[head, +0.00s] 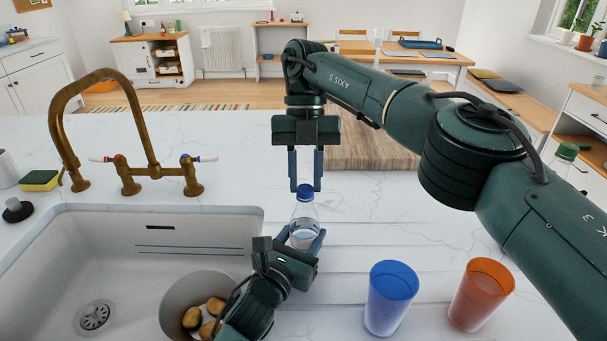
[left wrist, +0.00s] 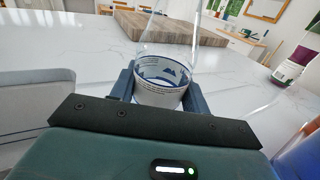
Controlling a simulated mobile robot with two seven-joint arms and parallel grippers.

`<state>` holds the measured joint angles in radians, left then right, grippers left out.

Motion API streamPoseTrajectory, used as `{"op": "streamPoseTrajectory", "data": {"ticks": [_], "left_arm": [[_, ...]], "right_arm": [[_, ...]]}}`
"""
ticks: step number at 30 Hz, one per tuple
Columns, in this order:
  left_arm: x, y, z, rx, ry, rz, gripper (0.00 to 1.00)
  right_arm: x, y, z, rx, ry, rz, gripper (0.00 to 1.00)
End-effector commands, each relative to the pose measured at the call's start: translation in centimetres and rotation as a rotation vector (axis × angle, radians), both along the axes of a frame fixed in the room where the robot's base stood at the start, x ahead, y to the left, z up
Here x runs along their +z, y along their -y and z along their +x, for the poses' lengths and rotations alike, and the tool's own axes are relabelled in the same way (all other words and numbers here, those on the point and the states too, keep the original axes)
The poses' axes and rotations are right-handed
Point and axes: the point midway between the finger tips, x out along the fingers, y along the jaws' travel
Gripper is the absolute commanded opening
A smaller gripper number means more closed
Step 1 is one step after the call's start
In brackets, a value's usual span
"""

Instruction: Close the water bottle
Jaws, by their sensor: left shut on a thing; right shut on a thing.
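A clear water bottle (head: 304,218) stands upright on the white marble counter beside the sink. My left gripper (head: 301,239) is shut around its lower body. The left wrist view shows the bottle (left wrist: 167,65) between the fingers, with a white and blue mountain label (left wrist: 160,82); its top is out of that view. A blue cap (head: 305,191) is at the bottle's mouth. My right gripper (head: 305,185) points straight down from above and is shut on the cap. I cannot tell whether the cap is threaded on or only resting there.
A blue cup (head: 390,298) and an orange cup (head: 481,294) stand right of my left gripper. The sink (head: 150,225) with a brass tap (head: 137,130) and a bowl of potatoes (head: 197,300) lies left. A wooden board (head: 375,148) is behind the bottle.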

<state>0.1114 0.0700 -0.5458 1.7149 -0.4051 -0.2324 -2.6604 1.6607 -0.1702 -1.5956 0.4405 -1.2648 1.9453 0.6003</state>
Motion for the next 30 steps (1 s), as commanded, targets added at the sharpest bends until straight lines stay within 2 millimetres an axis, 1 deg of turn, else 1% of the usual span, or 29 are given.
{"op": "streamPoseTrajectory", "data": {"ticks": [9,18,21,25,26,30], "left_arm": [[-0.16,-0.01,0.01,0.001,-0.003,0.004,0.00],[-0.16,0.00,-0.01,0.000,-0.002,0.004,0.00],[-0.16,0.00,-0.01,0.000,-0.001,0.005,0.00],[-0.16,0.01,-0.03,0.000,-0.001,0.005,0.00],[-0.16,0.01,-0.03,0.000,-0.001,0.005,0.00],[-0.16,0.00,-0.02,0.000,-0.001,0.004,0.00]], "right_arm": [[-0.06,0.58,-0.12,-0.593,-0.004,0.007,0.06],[-0.06,0.75,-0.47,-1.169,-0.007,0.008,0.06],[-0.06,0.65,-0.47,-1.271,-0.006,0.006,0.06],[-0.06,0.63,-0.43,-1.265,-0.005,0.005,0.06],[-0.07,0.64,-0.42,-1.265,-0.005,0.005,0.29],[-0.06,0.64,-0.43,-1.263,-0.005,0.003,0.41]]}}
